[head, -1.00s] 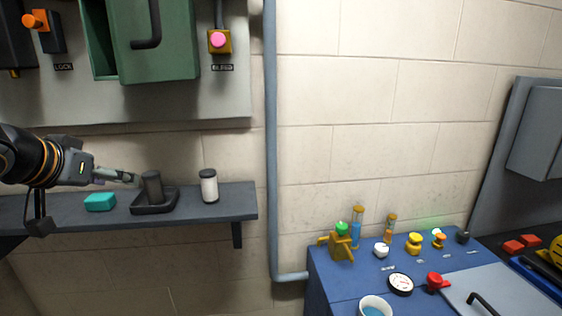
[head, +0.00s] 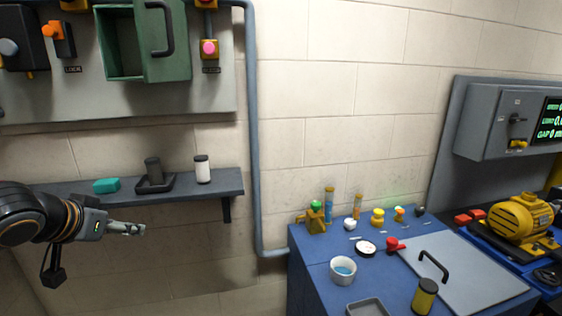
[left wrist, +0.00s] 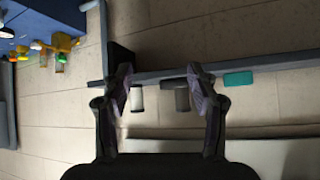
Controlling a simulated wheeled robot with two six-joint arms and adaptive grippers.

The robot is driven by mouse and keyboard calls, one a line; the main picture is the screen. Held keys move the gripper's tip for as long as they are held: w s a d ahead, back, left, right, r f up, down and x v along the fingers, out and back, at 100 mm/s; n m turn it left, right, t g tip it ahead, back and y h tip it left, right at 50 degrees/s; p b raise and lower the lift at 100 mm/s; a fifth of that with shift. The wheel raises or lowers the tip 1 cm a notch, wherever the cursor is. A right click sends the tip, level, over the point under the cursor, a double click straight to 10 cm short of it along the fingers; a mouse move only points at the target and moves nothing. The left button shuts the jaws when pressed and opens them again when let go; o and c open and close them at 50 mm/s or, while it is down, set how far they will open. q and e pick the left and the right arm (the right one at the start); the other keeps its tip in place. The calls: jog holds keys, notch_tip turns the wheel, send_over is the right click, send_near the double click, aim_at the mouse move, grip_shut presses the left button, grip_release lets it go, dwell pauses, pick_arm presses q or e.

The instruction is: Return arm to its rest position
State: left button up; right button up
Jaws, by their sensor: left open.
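My left gripper (head: 135,229) comes in from the left in the head view, in front of and a little below the wall shelf (head: 222,184). In the left wrist view its two fingers (left wrist: 163,90) stand wide apart with nothing between them that they touch. On the shelf are a teal block (head: 106,186), a dark cylinder (head: 153,170) in a black holder, and a white cylinder with a dark cap (head: 202,170). The left gripper is apart from all of them. My right gripper is in neither view.
A grey panel above the shelf carries a green box (head: 165,45) with its door open. A vertical pipe (head: 253,140) runs down the wall. A blue bench (head: 310,260) at the right holds valves, gauges and a white cup (head: 343,270). A yellow motor (head: 520,217) sits at far right.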

pick_arm(q)
jog(key=s+d+f+m+g, duration=0.1)
jog(key=s+d+f, duration=0.1)
jog(key=f, duration=0.6)
jog(key=s+d+f+g, duration=0.1)
jog(key=s+d+f, duration=0.15)
jog(key=f, duration=0.45)
jog(key=s+d+f+m+g, duration=0.1)
jog(key=d+f, duration=0.2)
jog(key=f, duration=0.5)
jog(key=s+d+f+n+g+y, duration=0.15)
jog(key=s+f+g, duration=0.25)
jog(key=s+f, duration=1.1)
notch_tip(320, 180, down, 22)
jog(key=s+a+n, duration=0.1)
jog(key=s+a, duration=0.1)
jog(key=s, duration=0.1)
jog(key=s+a+f+g, duration=0.1)
jog(key=s+f, duration=1.7)
jog(key=shift+s+g, duration=0.4)
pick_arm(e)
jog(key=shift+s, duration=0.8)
